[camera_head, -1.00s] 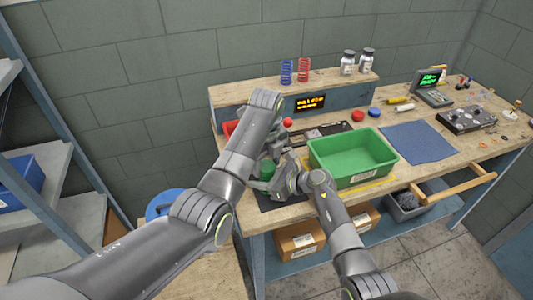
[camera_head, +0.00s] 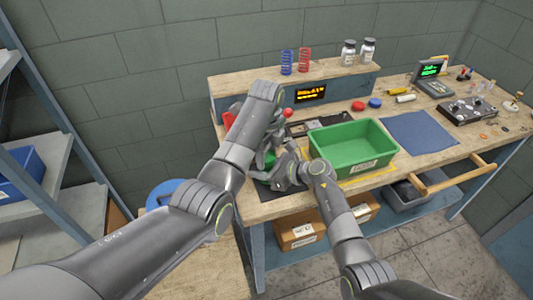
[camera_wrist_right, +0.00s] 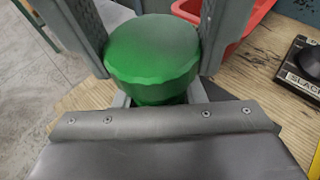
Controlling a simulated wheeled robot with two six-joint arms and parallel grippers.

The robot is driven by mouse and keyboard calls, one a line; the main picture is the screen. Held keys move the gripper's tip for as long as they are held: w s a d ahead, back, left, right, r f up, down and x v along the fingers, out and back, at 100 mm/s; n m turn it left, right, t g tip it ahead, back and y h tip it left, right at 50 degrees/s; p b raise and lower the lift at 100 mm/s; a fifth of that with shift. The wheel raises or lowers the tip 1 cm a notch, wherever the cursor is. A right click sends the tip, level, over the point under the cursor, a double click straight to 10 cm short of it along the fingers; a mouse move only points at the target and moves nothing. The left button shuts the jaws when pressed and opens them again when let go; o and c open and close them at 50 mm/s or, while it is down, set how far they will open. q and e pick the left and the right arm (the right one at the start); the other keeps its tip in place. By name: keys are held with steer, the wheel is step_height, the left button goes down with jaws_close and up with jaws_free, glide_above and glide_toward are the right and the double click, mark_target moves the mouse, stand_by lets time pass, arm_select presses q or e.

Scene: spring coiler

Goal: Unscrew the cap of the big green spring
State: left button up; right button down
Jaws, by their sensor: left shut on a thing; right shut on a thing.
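The big green spring's round green cap (camera_wrist_right: 152,50) fills the middle of the right wrist view, upright, with a narrower green body (camera_wrist_right: 158,94) below it. My left gripper (camera_wrist_right: 160,28) comes from above, its two dark fingers shut on either side of the cap. My right gripper (camera_wrist_right: 160,95) is shut around the green body beneath the cap, its lighter fingers partly hidden. In the head view a bit of green (camera_head: 270,160) shows between my arms. My own arms hide most of the spring there, and no coils are visible.
A green bin (camera_head: 352,168) stands just right of my right gripper. A red tray (camera_wrist_right: 258,20) is close behind the cap. A blue mat (camera_head: 420,134) lies right of the bin. A blue spring (camera_head: 287,62) and a red spring (camera_head: 304,60) stand on the back shelf.

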arm_select(q)
steer(key=n, duration=0.2)
steer(key=shift+n, duration=0.4)
steer(key=o, duration=1.1)
steer(key=shift+r, duration=0.1)
